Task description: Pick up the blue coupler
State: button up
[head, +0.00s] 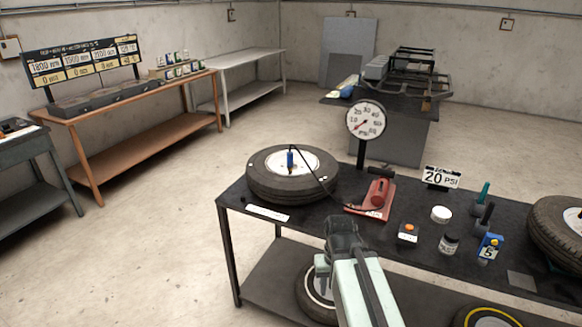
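A small blue coupler (290,158) stands upright over the white hub of a tyre (262,184) that lies flat at the left end of the dark workbench (240,205). A thin black hose (312,174) runs from near the coupler's top to a red pump unit (377,198). Whether the coupler is seated on a valve is too small to tell. My gripper (342,232) is at the front edge of the bench, nearer to me and right of the coupler, well apart from it. Its fingers cannot be made out.
A round dial gauge (366,119) stands behind the pump. A "20 PSI" sign (441,177), a white jar (441,214), a blue device marked 5 (490,247) and another tyre (560,228) fill the bench's right side. A white strip (268,214) lies before the left tyre.

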aim_at(290, 155)
jog(key=u, duration=0.2)
jog(key=i, duration=1.1)
jog(key=u, duration=0.85)
jog(key=i, duration=1)
jog(key=u, duration=0.25)
jog(key=k, duration=0.7)
jog(key=u, duration=0.2)
jog(key=i, duration=0.7)
jog(key=z, duration=0.05)
